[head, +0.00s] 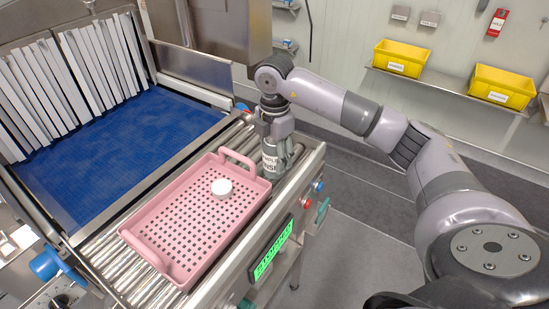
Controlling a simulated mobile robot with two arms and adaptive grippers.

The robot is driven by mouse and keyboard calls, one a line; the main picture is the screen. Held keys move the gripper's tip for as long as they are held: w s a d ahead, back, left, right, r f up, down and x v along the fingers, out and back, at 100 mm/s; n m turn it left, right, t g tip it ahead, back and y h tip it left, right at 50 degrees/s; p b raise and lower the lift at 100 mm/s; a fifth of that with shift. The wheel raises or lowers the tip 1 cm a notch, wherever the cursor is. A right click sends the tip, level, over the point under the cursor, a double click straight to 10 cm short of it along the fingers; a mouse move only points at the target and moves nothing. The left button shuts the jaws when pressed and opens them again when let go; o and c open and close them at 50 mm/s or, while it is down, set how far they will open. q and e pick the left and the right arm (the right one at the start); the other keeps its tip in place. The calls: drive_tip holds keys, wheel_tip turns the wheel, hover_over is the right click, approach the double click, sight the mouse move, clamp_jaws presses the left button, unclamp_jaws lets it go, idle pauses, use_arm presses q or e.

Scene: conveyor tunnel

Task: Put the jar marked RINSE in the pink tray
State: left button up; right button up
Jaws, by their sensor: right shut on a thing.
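The pink tray (140,232) is a perforated tray with raised handles, lying on the metal rollers. A small white round thing (222,188) is in it, towards its far right part. My right gripper (277,150) points down just beyond the tray's far right corner. It is shut on a jar (269,163) with a white label, on which only part of the word RINSE can be read. The gripper hides much of the jar. The jar is beside the tray, outside it; I cannot tell whether it touches the rollers. My left gripper is out of view.
A blue belt (125,135) runs under white strip curtains (80,70) at the left. A green lit display (271,254) and buttons are on the conveyor's front side. Yellow bins (400,58) stand on a wall shelf. The floor (350,220) right of the conveyor is clear.

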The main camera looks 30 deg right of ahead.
drive_tip(key=shift+c, duration=0.9)
drive_tip(key=shift+r, duration=0.15)
